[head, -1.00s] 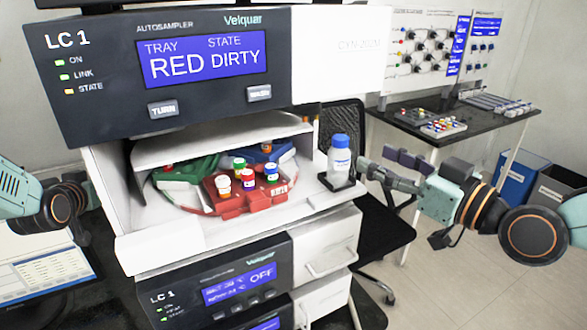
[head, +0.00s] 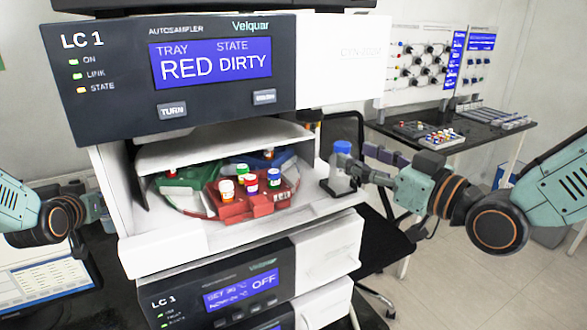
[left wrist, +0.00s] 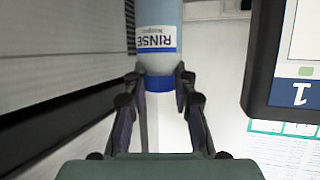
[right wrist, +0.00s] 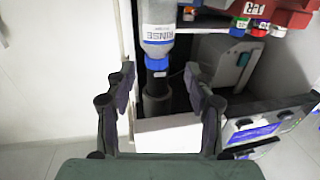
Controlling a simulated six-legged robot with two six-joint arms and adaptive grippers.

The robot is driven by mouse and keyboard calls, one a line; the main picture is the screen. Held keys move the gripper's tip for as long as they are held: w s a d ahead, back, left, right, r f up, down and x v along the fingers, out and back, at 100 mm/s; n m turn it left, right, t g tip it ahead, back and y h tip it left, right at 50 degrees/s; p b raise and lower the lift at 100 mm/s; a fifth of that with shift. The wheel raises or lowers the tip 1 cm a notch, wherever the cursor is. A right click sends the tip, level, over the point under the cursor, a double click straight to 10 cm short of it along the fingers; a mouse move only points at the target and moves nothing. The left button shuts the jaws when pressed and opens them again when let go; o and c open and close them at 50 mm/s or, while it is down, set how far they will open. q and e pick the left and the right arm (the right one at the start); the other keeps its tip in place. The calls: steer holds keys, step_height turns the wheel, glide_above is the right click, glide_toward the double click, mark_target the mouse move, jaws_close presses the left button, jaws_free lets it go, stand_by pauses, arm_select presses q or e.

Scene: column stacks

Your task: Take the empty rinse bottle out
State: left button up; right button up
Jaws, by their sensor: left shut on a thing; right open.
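A rinse bottle (head: 340,180) with a blue cap stands upright in a dark holder on the ledge right of the vial tray. Its body looks grey and clear. My right gripper (head: 362,172) is at this bottle, partly in front of it. In the right wrist view the bottle (right wrist: 157,40) appears upside down, its cap between the open fingers (right wrist: 158,78), with gaps on both sides. My left gripper (left wrist: 161,85) is shut on a second rinse bottle (left wrist: 156,15), with light blue contents and a blue cap. In the head view my left gripper (head: 98,205) is left of the autosampler; its bottle is hidden there.
The autosampler (head: 120,60) reads tray RED, state DIRTY. Its open bay holds a round tray with red (head: 235,208), green and blue vial racks. A black chair (head: 370,225) stands right of the cabinet. A dark bench (head: 470,125) with racks is behind.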

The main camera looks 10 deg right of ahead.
mark_target(348, 152)
steer(key=shift+w+a+f, duration=0.1)
steer(key=shift+w+f, duration=0.1)
steer(key=shift+w, duration=0.3)
steer(key=shift+w+f, duration=0.15)
steer(key=shift+w, duration=0.35)
steer(key=shift+w+a+r, duration=0.2)
steer(key=shift+w+a, duration=0.9)
steer(key=shift+a, duration=0.1)
steer(key=shift+w, duration=0.25)
steer(key=shift+w+d+f, duration=0.15)
steer(key=shift+w+f, duration=0.05)
steer(key=shift+w, duration=0.05)
steer(key=shift+s+r, duration=0.2)
steer(key=shift+s, duration=0.15)
steer(key=c, duration=0.4)
steer(key=shift+w+f, duration=0.15)
steer(key=shift+w, duration=0.1)
steer(key=c, duration=0.6)
steer(key=shift+s, duration=0.15)
steer(key=shift+p, duration=0.3)
